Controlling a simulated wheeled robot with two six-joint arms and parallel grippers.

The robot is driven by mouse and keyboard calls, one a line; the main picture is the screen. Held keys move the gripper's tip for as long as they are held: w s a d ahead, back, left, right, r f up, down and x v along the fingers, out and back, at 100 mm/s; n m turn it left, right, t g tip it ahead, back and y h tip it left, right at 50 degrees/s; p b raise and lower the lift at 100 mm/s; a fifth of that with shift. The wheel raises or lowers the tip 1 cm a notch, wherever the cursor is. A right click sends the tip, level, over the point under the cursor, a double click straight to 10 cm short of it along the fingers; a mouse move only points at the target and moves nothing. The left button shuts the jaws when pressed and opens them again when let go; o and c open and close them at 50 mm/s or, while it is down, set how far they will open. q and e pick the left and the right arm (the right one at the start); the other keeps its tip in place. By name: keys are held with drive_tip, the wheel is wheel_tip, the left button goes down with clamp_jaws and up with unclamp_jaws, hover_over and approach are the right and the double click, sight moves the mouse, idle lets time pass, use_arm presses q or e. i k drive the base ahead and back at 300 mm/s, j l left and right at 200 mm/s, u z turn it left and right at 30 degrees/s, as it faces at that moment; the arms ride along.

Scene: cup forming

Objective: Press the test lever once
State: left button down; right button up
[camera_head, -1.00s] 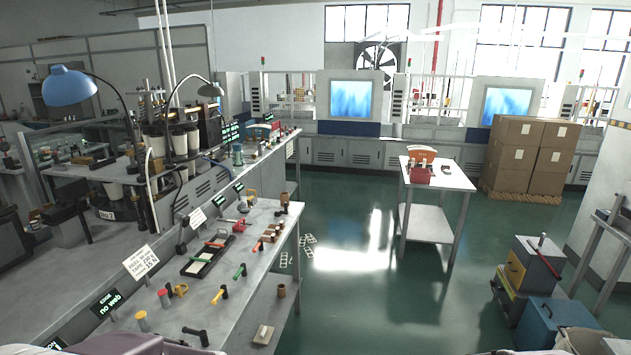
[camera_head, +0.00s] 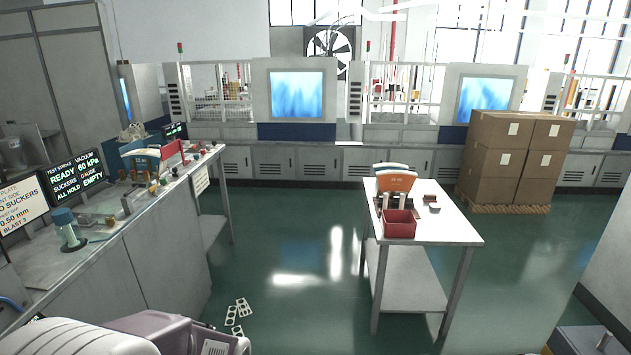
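Neither gripper shows in the head view; only pale white and mauve parts, likely mine, show at the bottom left. A black display (camera_head: 76,178) on the left bench reads TEST STROKE READY, SUCKERS ALL HOLD, and VACUUM 60 kPa, GAUGE EMPTY. Beyond it on the bench are a blue piece (camera_head: 145,161), a red piece (camera_head: 172,153) and several small parts. I cannot tell which of these, if any, is the test lever. A teal-topped cylinder (camera_head: 68,230) stands on the bench in front of the display.
The left bench (camera_head: 137,258) runs away from me. A white table (camera_head: 449,231) stands at the centre right with a red bin (camera_head: 399,224) and an orange-fronted holder (camera_head: 396,179). Stacked cartons (camera_head: 515,155) stand behind it. Green floor between bench and table is mostly clear, with flat white pieces (camera_head: 238,315).

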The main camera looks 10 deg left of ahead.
sight(132, 190)
drive_tip(key=i+j+u, duration=0.1)
drive_tip(key=i+u, duration=0.2)
drive_tip(key=i, duration=0.25)
drive_tip(key=i+u, duration=0.3)
drive_tip(key=i, duration=0.2)
drive_tip(key=i+l+u, duration=0.3)
drive_tip(key=i, duration=0.25)
drive_tip(key=i+l+u, duration=0.3)
drive_tip(key=i, duration=0.2)
drive_tip(key=i+j+u, duration=0.1)
drive_tip(key=i+j, duration=0.2)
drive_tip(key=i, duration=0.2)
drive_tip(key=i+j+u, duration=0.1)
drive_tip(key=i+j, duration=0.15)
drive_tip(key=i, duration=0.2)
drive_tip(key=i+j+u, duration=0.1)
drive_tip(key=i, duration=0.4)
drive_tip(key=j, duration=0.1)
